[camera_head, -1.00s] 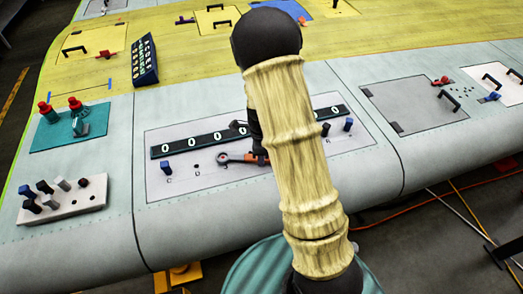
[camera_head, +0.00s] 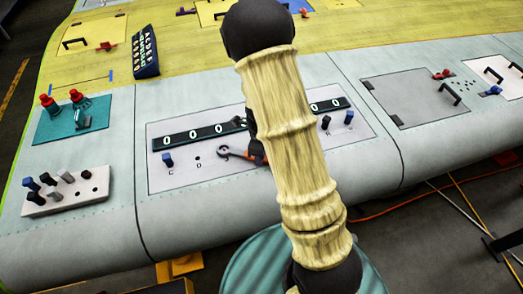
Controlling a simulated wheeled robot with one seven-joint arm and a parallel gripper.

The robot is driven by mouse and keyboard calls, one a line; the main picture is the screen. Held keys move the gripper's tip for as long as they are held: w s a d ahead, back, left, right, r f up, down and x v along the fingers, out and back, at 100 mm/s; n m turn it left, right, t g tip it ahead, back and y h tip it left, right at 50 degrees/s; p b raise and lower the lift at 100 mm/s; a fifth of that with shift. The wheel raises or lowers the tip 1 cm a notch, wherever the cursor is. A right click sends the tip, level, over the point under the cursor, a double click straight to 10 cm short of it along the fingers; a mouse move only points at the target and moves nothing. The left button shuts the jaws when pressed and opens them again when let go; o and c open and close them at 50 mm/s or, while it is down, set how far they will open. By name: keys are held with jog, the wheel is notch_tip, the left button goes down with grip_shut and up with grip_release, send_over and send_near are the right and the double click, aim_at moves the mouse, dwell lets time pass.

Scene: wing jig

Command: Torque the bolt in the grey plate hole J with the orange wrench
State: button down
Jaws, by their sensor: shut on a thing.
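The grey plate (camera_head: 165,182) is a light panel on the wing's front edge, with a dark strip of white digits and a row of labelled holes. A blue-topped bolt (camera_head: 168,160) stands by label C, and D is an empty hole. A dark bolt (camera_head: 326,122) and a blue one (camera_head: 348,118) stand at the right. The orange wrench (camera_head: 254,152) lies low over the plate's middle, its grey ring head (camera_head: 224,153) to the left. My gripper, mostly behind my arm, is shut on the wrench. Hole J cannot be made out; my arm covers part of the row.
A pale block (camera_head: 66,203) with several bolts sits at the left. A teal plate (camera_head: 97,126) with red-topped fittings is behind it. A dark lettered box (camera_head: 145,52) stands on the yellow skin. A grey hatch (camera_head: 415,100) with a handle lies at the right.

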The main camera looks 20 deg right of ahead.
aim_at(256, 170)
dwell(0.3)
jog(key=shift+s+a+m+p, duration=0.55)
jog(key=shift+s+a+m, duration=0.25)
jog(key=shift+s+m, duration=0.3)
jog(key=shift+s+a+m+p, duration=0.35)
jog(key=shift+a+m, duration=0.15)
jog(key=shift+m, duration=0.1)
jog(key=shift+d, duration=0.1)
